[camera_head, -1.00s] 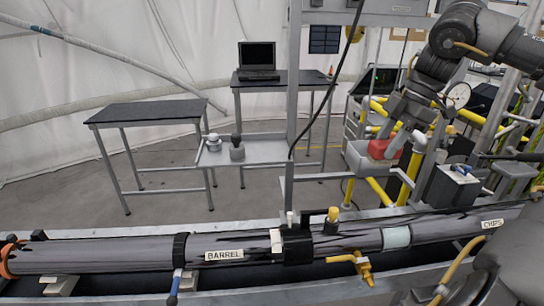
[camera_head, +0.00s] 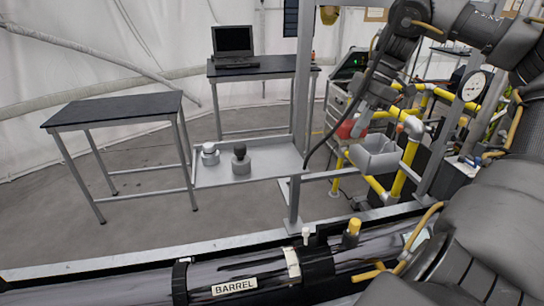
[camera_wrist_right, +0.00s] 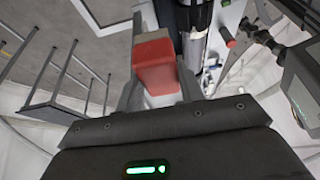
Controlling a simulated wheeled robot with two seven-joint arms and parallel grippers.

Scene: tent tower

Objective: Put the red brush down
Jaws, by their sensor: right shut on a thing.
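The red brush (camera_head: 349,128) is in my right gripper (camera_head: 357,124), held up in the air just left of and above a small grey open bin (camera_head: 380,164). In the right wrist view the red brush (camera_wrist_right: 154,62) is a red block with a paler end, between the two fingers of my right gripper (camera_wrist_right: 155,90). The gripper partly hides the brush in the head view. My left gripper is in neither view.
A grey shelf (camera_head: 270,168) carries two small knobbed objects. A dark-topped table (camera_head: 115,108) stands left, and another with a laptop (camera_head: 233,45) stands behind. The long barrel (camera_head: 110,290) crosses the front. Yellow pipes (camera_head: 400,180) and a gauge (camera_head: 473,86) are at right.

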